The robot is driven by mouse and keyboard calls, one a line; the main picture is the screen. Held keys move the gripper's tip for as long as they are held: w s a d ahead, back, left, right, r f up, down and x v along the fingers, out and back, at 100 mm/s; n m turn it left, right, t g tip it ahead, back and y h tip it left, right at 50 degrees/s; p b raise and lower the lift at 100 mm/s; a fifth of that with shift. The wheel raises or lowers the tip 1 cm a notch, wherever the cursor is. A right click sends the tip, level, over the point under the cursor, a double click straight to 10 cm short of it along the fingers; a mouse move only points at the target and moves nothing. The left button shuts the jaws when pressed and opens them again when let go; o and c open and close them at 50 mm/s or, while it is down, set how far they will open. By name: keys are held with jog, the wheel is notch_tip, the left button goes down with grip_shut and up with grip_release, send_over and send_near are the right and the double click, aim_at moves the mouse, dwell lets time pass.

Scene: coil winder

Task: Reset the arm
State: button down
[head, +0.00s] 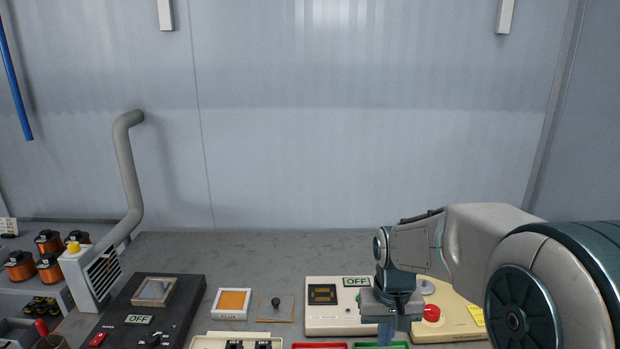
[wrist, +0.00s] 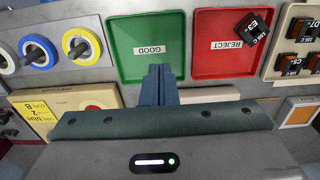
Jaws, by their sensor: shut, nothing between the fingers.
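My gripper (head: 386,334) hangs pointing down at the lower right of the head view, at the end of my arm. It is in front of the cream OFF box and by the green tray's back edge. In the wrist view my gripper (wrist: 158,84) has its two dark blue fingers together with nothing between them. The fingertips show against the near edge of the green GOOD tray (wrist: 128,65). I cannot tell how high they are above it.
The red REJECT tray (wrist: 215,66) holds a black block marked E3 (wrist: 253,25). In the head view a cream box (head: 340,325) with an OFF display and a cream panel with a red button (head: 431,313) stand close to the gripper. A grey duct (head: 130,180) rises at left.

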jog(key=s+r+t+p, duration=0.1)
jog(key=s+r, duration=0.4)
jog(key=s, duration=0.8)
jog(key=shift+t, duration=0.9)
